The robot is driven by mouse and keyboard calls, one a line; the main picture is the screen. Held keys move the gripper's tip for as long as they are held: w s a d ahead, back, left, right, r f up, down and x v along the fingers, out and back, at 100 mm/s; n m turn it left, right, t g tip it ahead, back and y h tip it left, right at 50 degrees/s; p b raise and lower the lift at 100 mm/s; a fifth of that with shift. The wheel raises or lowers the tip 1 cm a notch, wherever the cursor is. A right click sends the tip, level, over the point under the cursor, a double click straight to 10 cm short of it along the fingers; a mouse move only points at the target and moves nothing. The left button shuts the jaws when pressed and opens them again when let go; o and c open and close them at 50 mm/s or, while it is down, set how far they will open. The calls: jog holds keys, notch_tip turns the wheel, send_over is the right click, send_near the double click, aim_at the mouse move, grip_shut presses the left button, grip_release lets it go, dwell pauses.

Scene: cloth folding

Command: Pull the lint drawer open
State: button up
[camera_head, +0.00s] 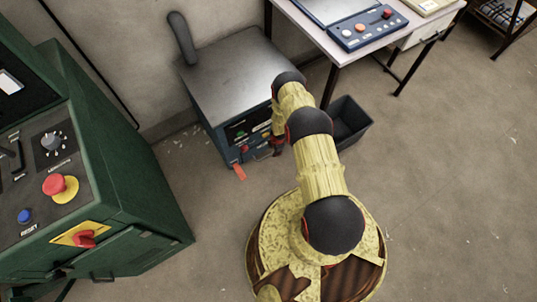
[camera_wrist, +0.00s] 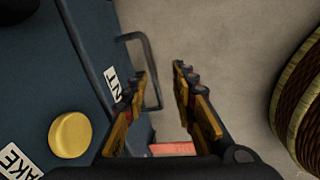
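In the wrist view, a dark blue front panel fills the left side, with a white label (camera_wrist: 112,80) whose visible letters read "NT". A thin grey bar handle (camera_wrist: 148,55) stands out from the panel beside the label. My gripper (camera_wrist: 164,75) is open, its two fingers apart. The handle's outer bar shows between the fingers, close to the left one; contact cannot be told. In the head view, my gripper (camera_head: 277,146) is at the front of the blue machine (camera_head: 215,122), and my arm hides part of that front. The drawer's edges cannot be made out.
A yellow round knob (camera_wrist: 70,135) is at the wrist view's lower left. A red tab (camera_head: 239,173) is low at the machine's front. A dark bin (camera_head: 352,122) stands right of it, by a table (camera_head: 340,52). A green cabinet (camera_head: 150,200) stands left; floor between is clear.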

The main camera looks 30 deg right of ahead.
jog(key=w+f+b, duration=0.1)
jog(key=f, duration=0.1)
jog(key=w+f+n+b, duration=0.1)
jog(key=f+b, duration=0.1)
jog(key=f, duration=0.1)
jog(key=a+f+n+b, duration=0.1)
jog(key=f+b, duration=0.1)
jog(key=shift+w+f+t, duration=0.3)
jog(key=shift+w+f, duration=0.05)
jog(key=shift+w, duration=0.05)
jog(key=shift+c, duration=1)
grip_shut()
